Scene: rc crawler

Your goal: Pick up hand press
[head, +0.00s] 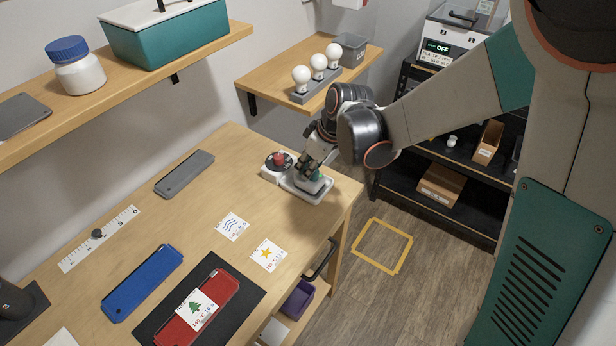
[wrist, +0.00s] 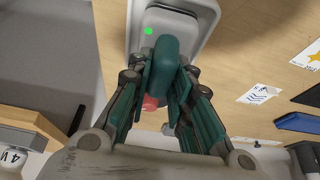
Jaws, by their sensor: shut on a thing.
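The hand press, with a teal grip (wrist: 165,60), sits on a white base (head: 318,196) at the far right corner of the workbench. A small green light shows on its grey top in the wrist view. My gripper (head: 314,166) is shut on the teal grip; in the wrist view its two fingers (wrist: 166,84) press on it from either side.
A red button (head: 280,159) on a white housing stands just left of the press. A grey bar (head: 185,174), a blue tray (head: 143,283) and picture cards (head: 267,255) lie on the bench. A small shelf (head: 262,82) with white bulbs is behind.

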